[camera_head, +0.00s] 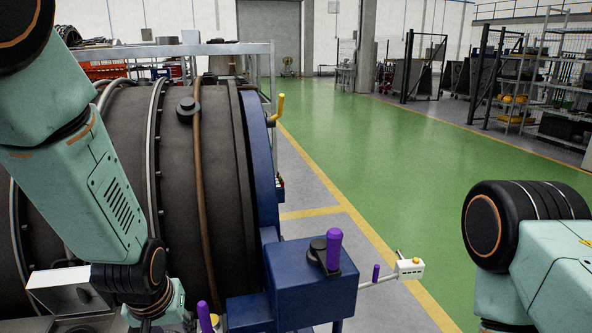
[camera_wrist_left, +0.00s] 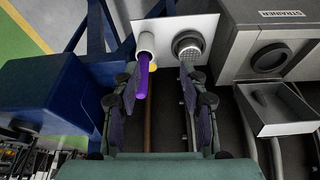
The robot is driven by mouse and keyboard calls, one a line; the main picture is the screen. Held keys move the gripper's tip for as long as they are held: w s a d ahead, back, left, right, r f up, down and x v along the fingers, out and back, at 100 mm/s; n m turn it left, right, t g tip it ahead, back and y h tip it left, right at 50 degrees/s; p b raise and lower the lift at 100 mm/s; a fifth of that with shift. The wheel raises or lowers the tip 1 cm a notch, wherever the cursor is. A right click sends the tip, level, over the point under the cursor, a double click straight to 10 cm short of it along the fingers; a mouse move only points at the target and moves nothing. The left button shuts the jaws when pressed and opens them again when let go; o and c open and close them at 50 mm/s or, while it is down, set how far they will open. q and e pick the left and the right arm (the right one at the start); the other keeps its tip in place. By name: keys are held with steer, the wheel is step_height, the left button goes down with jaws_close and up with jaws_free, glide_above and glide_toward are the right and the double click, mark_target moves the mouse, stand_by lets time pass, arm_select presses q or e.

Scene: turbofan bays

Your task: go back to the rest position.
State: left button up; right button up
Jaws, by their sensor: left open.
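My left arm comes down in front of the engine in the head view, and its gripper's fingers are hidden below the frame. In the left wrist view my left gripper (camera_wrist_left: 158,85) is open, with its two fingers spread apart. A purple rod (camera_wrist_left: 142,78) stands in a white round collar (camera_wrist_left: 146,44) near the left finger. I cannot tell whether they touch. A dark round mesh-faced fitting (camera_wrist_left: 188,45) sits beside it on a pale plate (camera_wrist_left: 200,24). My right arm shows at the right of the head view, but its gripper is out of frame.
The dark engine casing (camera_head: 122,125) fills the left. A blue box (camera_head: 310,290) bears a purple handle (camera_head: 334,250). A white control box (camera_head: 410,268) sticks out beside it. A grey unit marked STRAINER (camera_wrist_left: 268,55) has an open tray (camera_wrist_left: 285,110). The green floor (camera_head: 400,160) is clear.

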arm_select(q)
steer(key=s+f+m+g+b, duration=0.1)
steer(key=s+f+b, duration=0.4)
steer(key=s+f, duration=0.9)
steer(key=s+a+f+g+b, duration=0.1)
steer(key=s+f+b, duration=0.5)
steer(key=s+f, duration=0.8)
step_height(320, 180, down, 3)
steer(key=shift+f+m+g+h, duration=0.1)
steer(key=shift+m+g+h, duration=0.3)
steer(key=shift+g, duration=0.4)
steer(key=shift+w, duration=0.1)
